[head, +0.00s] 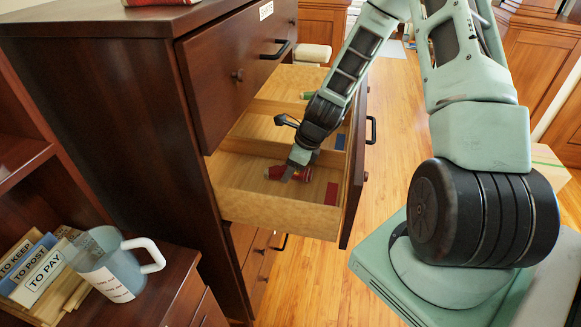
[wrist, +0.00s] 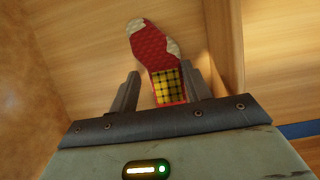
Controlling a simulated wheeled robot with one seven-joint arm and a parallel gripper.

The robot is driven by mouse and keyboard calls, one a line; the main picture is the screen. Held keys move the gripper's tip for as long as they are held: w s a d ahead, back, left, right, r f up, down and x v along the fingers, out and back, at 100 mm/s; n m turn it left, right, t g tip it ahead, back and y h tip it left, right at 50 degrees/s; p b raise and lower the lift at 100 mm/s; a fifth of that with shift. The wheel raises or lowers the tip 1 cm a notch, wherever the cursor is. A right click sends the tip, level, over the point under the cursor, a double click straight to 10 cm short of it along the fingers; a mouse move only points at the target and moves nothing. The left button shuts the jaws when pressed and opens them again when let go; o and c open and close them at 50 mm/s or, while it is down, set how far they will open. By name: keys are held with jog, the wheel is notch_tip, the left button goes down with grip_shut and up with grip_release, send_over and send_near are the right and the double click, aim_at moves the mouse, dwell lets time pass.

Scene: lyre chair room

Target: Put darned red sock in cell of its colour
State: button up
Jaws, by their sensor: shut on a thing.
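The darned red sock (head: 275,173) is red with cream patches and a yellow-and-black checked darn, clearest in the wrist view (wrist: 150,48). My gripper (head: 289,174) reaches down into the open drawer, shut on the sock at its checked end. In the wrist view, the fingers (wrist: 160,88) stand on both sides of it. The sock is in or just above the nearest cell (head: 255,190), which has a red marker (head: 331,193). I cannot tell whether it touches the floor. A blue marker (head: 340,142) marks the cell behind, past a wooden divider (head: 258,147).
A green item (head: 307,95) lies in the farther part of the drawer. The dark cabinet (head: 110,80) rises at left. A blue-grey mug (head: 110,265) and labelled letter holders (head: 35,268) stand on a low cabinet at front left.

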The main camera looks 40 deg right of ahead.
jog(key=shift+f, duration=0.15)
jog(key=o, duration=1)
jog(key=shift+o, duration=0.2)
